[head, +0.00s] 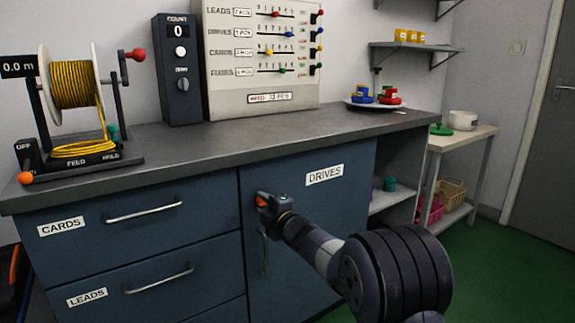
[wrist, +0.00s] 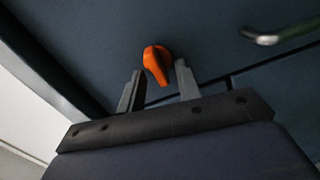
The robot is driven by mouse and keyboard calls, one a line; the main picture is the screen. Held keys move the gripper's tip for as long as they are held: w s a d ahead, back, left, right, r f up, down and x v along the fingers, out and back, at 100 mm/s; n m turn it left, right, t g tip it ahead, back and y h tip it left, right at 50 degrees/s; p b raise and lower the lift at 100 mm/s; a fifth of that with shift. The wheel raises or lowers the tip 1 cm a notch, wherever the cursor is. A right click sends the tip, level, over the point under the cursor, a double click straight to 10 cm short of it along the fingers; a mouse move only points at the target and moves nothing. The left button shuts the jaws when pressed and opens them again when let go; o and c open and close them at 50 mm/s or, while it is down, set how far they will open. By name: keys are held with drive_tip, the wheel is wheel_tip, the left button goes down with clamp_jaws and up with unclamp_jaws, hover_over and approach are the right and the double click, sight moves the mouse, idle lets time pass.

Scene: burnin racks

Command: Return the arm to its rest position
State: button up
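My gripper (head: 266,201) is at the front of the blue cabinet, by the left edge of the door labelled DRIVES (head: 325,205). In the wrist view its two fingers (wrist: 160,88) are apart, with an orange knob or latch (wrist: 156,62) on the blue front between and just beyond them. A gap shows on both sides of the knob, and I see no finger pressing on it. My arm (head: 325,250) is stretched out low from the right. The DRIVES door looks closed.
Drawers labelled CARDS (head: 95,216) and LEADS (head: 125,280) are shut, left of my gripper. The counter (head: 230,145) above carries a cable reel (head: 72,85) and a count box (head: 178,75). Open green floor (head: 490,265) lies to the right.

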drive_tip(key=m+p, duration=0.3)
drive_tip(key=p, duration=0.1)
drive_tip(key=m+p, duration=0.3)
drive_tip(key=p, duration=0.1)
drive_tip(key=m+p, duration=0.3)
drive_tip(key=shift+w+d+r+p, duration=0.15)
drive_tip(key=shift+d+r+p, duration=0.05)
drive_tip(key=shift+r+p, duration=0.2)
drive_tip(key=shift+m, duration=0.3)
drive_tip(key=shift+d, duration=0.1)
